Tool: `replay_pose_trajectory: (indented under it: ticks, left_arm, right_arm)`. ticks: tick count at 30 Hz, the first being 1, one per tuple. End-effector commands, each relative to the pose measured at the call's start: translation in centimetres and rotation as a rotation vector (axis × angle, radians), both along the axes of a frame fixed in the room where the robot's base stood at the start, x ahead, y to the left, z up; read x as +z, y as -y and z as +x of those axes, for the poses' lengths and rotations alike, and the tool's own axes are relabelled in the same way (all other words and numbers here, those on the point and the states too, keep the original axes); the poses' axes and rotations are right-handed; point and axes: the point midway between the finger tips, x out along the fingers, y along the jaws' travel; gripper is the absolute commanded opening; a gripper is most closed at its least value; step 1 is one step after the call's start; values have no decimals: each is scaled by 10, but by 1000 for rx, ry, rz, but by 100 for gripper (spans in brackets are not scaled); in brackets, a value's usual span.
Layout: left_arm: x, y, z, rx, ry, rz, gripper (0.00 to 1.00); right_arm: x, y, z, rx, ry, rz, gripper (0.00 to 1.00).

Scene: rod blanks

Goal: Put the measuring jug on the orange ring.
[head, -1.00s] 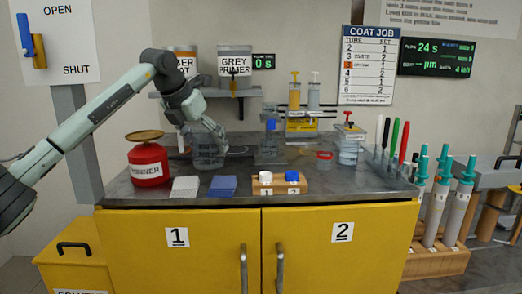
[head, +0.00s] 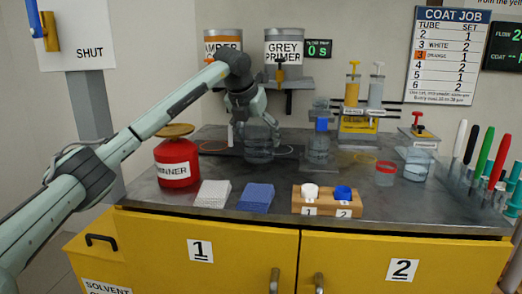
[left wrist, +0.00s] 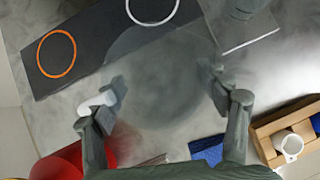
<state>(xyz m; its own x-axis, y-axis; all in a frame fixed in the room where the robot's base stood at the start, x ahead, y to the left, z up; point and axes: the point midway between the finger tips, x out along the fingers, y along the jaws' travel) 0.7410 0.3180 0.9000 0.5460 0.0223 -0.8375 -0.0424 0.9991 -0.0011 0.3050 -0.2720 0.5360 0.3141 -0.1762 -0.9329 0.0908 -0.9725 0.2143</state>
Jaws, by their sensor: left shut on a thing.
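The measuring jug (head: 260,147) looks clear and grey, in the middle of the head view at the back of the bench. My left gripper (head: 250,122) comes down on it from above and is shut on it. In the left wrist view the jug (left wrist: 165,75) is a see-through round shape between my widely spaced fingers (left wrist: 160,100). The orange ring (head: 213,152) lies flat to the left of the jug. It shows empty in the left wrist view (left wrist: 72,53), on a dark strip. Whether the jug touches the bench is unclear. My right gripper is not in view.
A white ring (left wrist: 128,8) lies on the dark strip (left wrist: 95,45). A red thinner can (head: 177,172) stands front left of the jug. A clear stand with a blue part (head: 320,125) is to its right. Grey and blue pads and a wooden cap block (head: 327,207) lie in front.

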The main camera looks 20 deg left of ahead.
Motion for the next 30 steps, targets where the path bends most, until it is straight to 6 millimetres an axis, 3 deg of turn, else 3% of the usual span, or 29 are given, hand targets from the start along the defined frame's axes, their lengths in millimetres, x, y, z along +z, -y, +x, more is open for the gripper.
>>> replay_pose_trajectory:
  ticks: [7,19,20,21,24,30]
  left_arm:
    - [-33,-1,0,1,-1,1,44]
    - [-36,0,0,0,0,0,44]
    - [-36,0,0,0,-1,0,78]
    - [-36,0,0,0,-1,0,83]
    - [-36,0,0,0,-1,0,95]
    - [-36,0,0,0,-1,0,95]
  right_arm:
    - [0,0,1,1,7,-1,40]
    - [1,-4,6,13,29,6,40]
    - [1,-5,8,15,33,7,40]
    - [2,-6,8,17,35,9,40]
    - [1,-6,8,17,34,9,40]
    - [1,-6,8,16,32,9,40]
